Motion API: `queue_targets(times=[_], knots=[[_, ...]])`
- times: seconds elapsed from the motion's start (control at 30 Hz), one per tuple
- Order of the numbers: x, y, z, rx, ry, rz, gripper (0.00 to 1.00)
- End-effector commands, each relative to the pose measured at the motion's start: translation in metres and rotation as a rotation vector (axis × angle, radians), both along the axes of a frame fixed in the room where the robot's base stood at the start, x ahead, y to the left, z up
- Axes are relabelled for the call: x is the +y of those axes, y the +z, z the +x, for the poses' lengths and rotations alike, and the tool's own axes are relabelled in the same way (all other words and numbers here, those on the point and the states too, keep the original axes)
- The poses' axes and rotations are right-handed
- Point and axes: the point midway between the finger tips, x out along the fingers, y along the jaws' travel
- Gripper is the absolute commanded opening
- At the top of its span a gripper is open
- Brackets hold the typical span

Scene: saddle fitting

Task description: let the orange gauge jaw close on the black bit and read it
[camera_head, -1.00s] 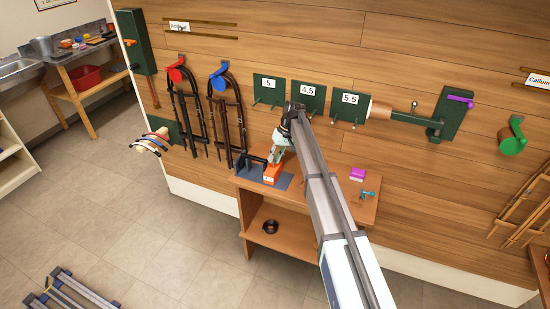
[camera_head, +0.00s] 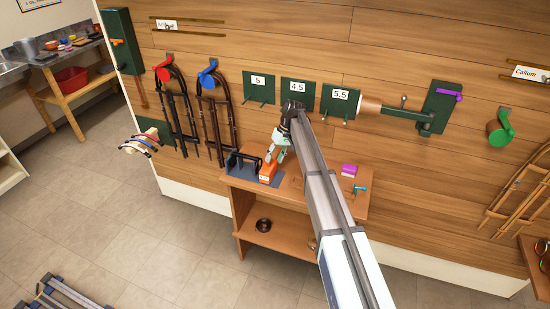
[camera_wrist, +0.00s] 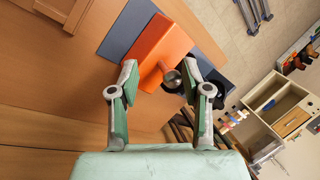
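The orange gauge jaw (camera_head: 268,172) is a block on a grey-blue mat (camera_head: 238,178) on the small wooden table. It fills the upper middle of the wrist view (camera_wrist: 158,48). Black parts (camera_head: 246,160) stand left of the orange block. In the wrist view, dark parts (camera_wrist: 214,76) are half hidden behind the right finger. I cannot tell which part is the bit. No reading is legible.
A purple block (camera_head: 349,169) and a small blue tool (camera_head: 356,188) lie on the table to the right. Bridles (camera_head: 178,110) and numbered green boards (camera_head: 258,85) hang on the wall behind. The table's lower shelf holds a dark ring (camera_head: 264,225).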

Motion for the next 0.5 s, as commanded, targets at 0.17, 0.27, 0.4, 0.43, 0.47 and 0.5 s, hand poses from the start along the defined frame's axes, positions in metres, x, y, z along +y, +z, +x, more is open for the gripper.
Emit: queue_targets(times=[0.17, 0.27, 0.4, 0.43, 0.47, 0.5], knots=[[-0.002, 0.003, 0.001, -0.001, -0.001, -0.002, 0.46], [-0.005, 0.011, 0.003, -0.002, -0.002, -0.001, 0.46], [-0.011, 0.030, 0.007, -0.003, -0.002, -0.001, 0.46], [-0.013, 0.035, 0.008, -0.003, -0.002, -0.001, 0.46], [-0.014, 0.041, 0.009, -0.003, -0.002, -0.001, 0.46], [-0.017, 0.049, 0.010, -0.004, -0.002, 0.000, 0.46]])
